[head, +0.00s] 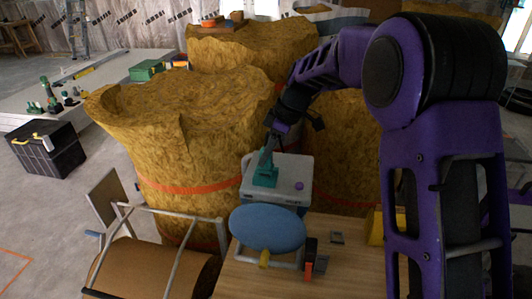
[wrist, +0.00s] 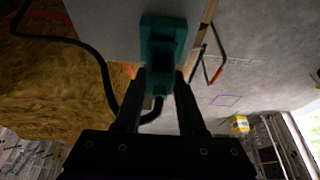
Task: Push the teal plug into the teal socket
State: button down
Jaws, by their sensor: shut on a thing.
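My gripper (head: 268,152) reaches down to a pale grey box (head: 290,190) in the head view. In the wrist view my gripper (wrist: 160,88) is shut on the teal plug (wrist: 160,76), with a black cable leaving its near end. A wider teal block, seemingly the teal socket (wrist: 163,30), lies straight beyond the plug against a grey surface. In the head view the teal parts (head: 264,175) run together on top of the box. I cannot tell whether a gap separates plug and socket or how deep the plug sits.
A blue oval pad (head: 267,228) and a wooden bench top (head: 340,262) lie in front of the box. Large rolls of yellow-brown insulation (head: 180,135) stand close behind and left. A metal frame (head: 165,225) stands at the lower left. The black cable (wrist: 85,55) loops left.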

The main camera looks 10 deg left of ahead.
jog(key=shift+f+b, duration=0.5)
jog(key=shift+f, duration=0.1)
jog(key=shift+c, duration=2)
grip_release()
jog(key=shift+r, duration=0.1)
jog(key=p+v, duration=0.1)
jog(key=v, duration=1.6)
jog(key=shift+r+p, duration=0.25)
jog(key=shift+p, duration=0.05)
